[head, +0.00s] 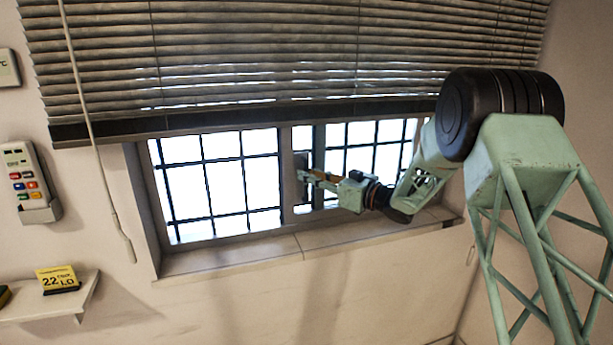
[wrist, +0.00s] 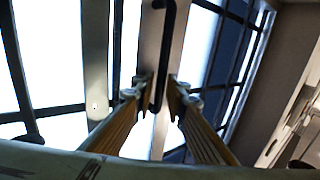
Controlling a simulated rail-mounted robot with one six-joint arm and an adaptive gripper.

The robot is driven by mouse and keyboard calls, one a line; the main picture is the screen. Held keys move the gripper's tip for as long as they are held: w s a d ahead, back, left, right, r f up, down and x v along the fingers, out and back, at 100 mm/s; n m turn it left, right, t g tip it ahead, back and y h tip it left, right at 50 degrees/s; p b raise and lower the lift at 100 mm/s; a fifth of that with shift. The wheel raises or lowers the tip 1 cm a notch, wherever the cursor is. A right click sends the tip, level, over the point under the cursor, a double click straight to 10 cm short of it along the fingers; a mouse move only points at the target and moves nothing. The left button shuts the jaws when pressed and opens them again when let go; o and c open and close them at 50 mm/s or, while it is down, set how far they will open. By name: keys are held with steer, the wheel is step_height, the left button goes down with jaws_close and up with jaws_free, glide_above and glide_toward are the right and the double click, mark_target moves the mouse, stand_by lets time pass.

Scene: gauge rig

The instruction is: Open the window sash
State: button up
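The window (head: 222,158) sits in a recess below the blind, with dark bars across bright panes. A pale upright stile near its middle carries a dark handle (head: 301,161). In the wrist view the handle is a slim black bar (wrist: 169,35) standing off the pale stile (wrist: 150,40). My gripper (head: 305,177) is at the lower part of the handle. In the wrist view its two tan fingers (wrist: 161,92) are apart, one on each side of the bar's lower end, with gaps showing. I cannot tell whether either finger touches the bar. The sash looks shut or nearly so.
A slatted blind (head: 290,60) hangs over the window's upper part, its cord (head: 95,140) at the left. A remote (head: 24,178) in a wall holder and a small shelf (head: 50,308) with a yellow card (head: 58,279) are further left. The sill (head: 230,256) is clear.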

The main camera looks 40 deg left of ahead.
steer(key=d, duration=1.1)
steer(key=shift+d, duration=0.25)
stand_by(0.4)
